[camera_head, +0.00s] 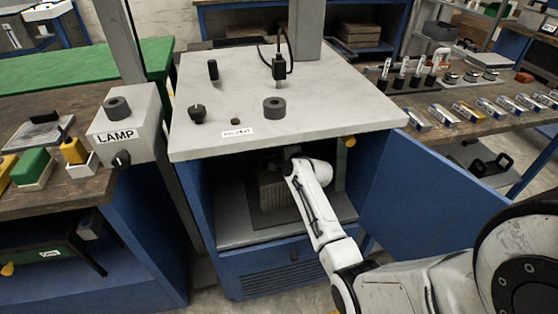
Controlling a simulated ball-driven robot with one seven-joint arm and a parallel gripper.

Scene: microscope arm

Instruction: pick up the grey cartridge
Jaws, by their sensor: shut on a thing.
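The grey cartridge (271,192) is a ribbed, boxy block inside the open blue cabinet, in shadow under the worktop. My arm reaches in through the cabinet's open front. My gripper (291,156) is at the arm's end, close to the top right of the cartridge, and is shut on it. The fingertips are mostly hidden by shadow and my own wrist. I cannot tell whether the cartridge touches the cabinet floor.
The cabinet's worktop (335,100) overhangs the opening closely above my wrist. The open blue door (425,195) stands to the right of my arm. A lamp box (118,125) stands at the left. A bench (440,120) with batteries-like cylinders is at the right.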

